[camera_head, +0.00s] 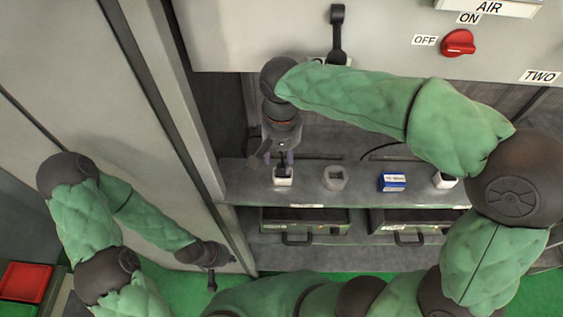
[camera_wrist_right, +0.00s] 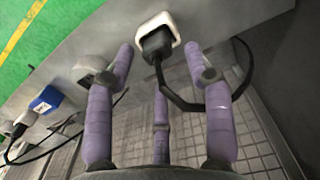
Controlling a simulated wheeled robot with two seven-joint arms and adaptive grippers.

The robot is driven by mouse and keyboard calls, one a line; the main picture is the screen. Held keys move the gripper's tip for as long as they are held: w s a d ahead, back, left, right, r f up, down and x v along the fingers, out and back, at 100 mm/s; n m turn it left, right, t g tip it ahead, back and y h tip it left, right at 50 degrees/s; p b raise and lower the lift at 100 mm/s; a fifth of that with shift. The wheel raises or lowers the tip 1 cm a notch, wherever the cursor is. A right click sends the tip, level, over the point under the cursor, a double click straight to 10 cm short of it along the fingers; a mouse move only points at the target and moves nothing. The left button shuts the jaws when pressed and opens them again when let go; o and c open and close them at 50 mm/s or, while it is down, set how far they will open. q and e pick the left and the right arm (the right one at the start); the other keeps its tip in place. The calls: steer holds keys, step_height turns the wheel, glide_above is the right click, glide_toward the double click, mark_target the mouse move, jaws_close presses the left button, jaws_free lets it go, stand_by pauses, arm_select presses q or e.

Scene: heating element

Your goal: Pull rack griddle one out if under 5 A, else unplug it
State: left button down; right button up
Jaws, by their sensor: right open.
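My right gripper (camera_head: 279,157) is open just above the leftmost white socket (camera_head: 283,177) on the grey shelf. In the right wrist view, a black plug (camera_wrist_right: 156,44) with a cable sits in that socket, and the purple fingertips are on either side of it, apart from it. Two dark rack griddles show below the shelf, a left one (camera_head: 304,220) and a right one (camera_head: 415,221), each with a front handle. Their labels are too small to read. My left gripper (camera_head: 212,280) hangs low at the left; its fingers are unclear.
A grey socket (camera_head: 334,178), a blue box (camera_head: 392,183) and another white socket (camera_head: 445,181) stand along the shelf. Above is a panel with a red knob (camera_head: 458,43) between OFF and ON labels. A grey post stands left of the rack. No current reading is legible.

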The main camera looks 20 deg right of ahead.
mark_target(282, 165)
step_height(282, 165, up, 8)
steer(key=shift+f, duration=0.1)
stand_by(0.8)
